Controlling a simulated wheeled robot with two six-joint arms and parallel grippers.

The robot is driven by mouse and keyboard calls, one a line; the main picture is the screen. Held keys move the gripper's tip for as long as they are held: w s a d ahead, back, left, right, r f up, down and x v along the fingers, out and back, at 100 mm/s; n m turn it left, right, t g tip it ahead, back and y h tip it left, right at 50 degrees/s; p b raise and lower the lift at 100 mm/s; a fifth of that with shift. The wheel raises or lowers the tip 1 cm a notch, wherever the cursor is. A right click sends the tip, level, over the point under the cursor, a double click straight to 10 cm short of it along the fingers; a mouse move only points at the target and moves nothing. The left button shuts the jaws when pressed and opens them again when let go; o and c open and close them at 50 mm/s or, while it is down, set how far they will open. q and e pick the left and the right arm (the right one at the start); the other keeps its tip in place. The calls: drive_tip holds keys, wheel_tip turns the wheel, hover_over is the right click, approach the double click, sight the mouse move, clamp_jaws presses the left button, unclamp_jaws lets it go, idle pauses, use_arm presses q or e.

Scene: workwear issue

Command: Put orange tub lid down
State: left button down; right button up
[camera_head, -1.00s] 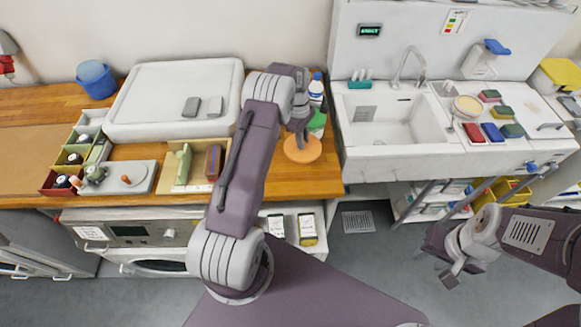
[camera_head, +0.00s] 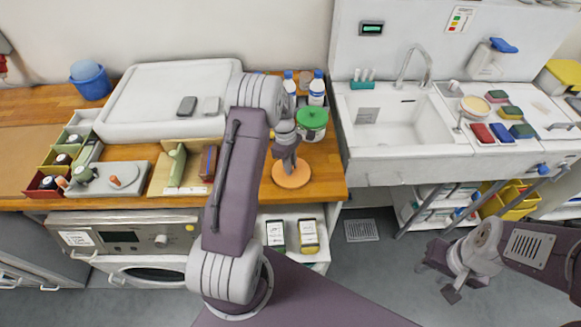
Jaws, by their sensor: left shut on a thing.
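The orange tub lid (camera_head: 291,175) is a flat round disc at the front right of the wooden counter (camera_head: 325,180). My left gripper (camera_head: 288,160) is directly above it, pointing down, shut on the lid. Whether the lid touches the counter or hangs just above it I cannot tell. A tub with a green lid (camera_head: 313,117) stands behind it, to the right. My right gripper (camera_head: 447,277) is over the floor in front of the sink, empty; its finger gap is too small to judge.
Bottles (camera_head: 317,90) stand at the back near the sink (camera_head: 400,125). Some bare counter lies around the lid, close to the front edge.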

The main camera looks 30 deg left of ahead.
use_arm(q)
drive_tip(key=shift+f, duration=0.15)
drive_tip(key=c, duration=1.3)
unclamp_jaws()
wheel_tip(320, 180, up, 12)
drive_tip(key=a+b, duration=0.1)
drive_tip(key=s+d+m, duration=0.4)
drive_tip(key=s+m, duration=0.1)
drive_tip(key=s, duration=0.1)
drive_tip(key=s+d+f+m, duration=0.1)
drive_tip(key=s+d+m, duration=0.3)
drive_tip(key=s+m, duration=0.2)
drive_tip(key=s+d+f+m+t+y, duration=0.1)
drive_tip(key=s+d+m, duration=0.3)
drive_tip(key=s+m, duration=0.2)
drive_tip(key=shift+s+d+f, duration=0.1)
drive_tip(key=shift+s+d, duration=0.1)
